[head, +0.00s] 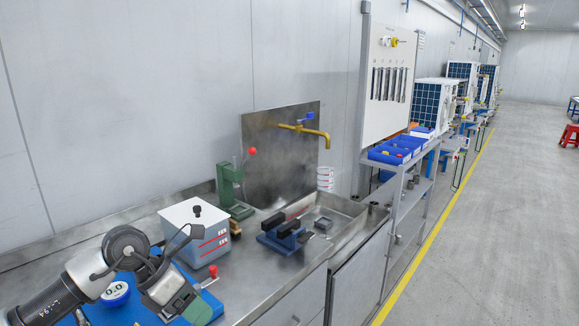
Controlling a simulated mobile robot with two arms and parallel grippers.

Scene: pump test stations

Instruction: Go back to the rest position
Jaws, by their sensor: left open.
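My left gripper (190,304) shows at the bottom left, at the end of my grey and black arm. It is open and points down toward the front of the bench. I see nothing held between its fingers, though its tips are partly cut by the view and hard to make out. It is in front of a white box with red marks (196,232) and over a blue mat (210,302). A red-knobbed part (212,271) stands close beside it. My right gripper is not in view.
The steel bench (262,283) carries a green hand press (233,190), a dark blue vise (283,232) and a sink with a brass tap (305,131). A round gauge (115,294) is by my arm. Shelves with blue bins (397,149) stand beyond. The floor at right (480,240) is clear.

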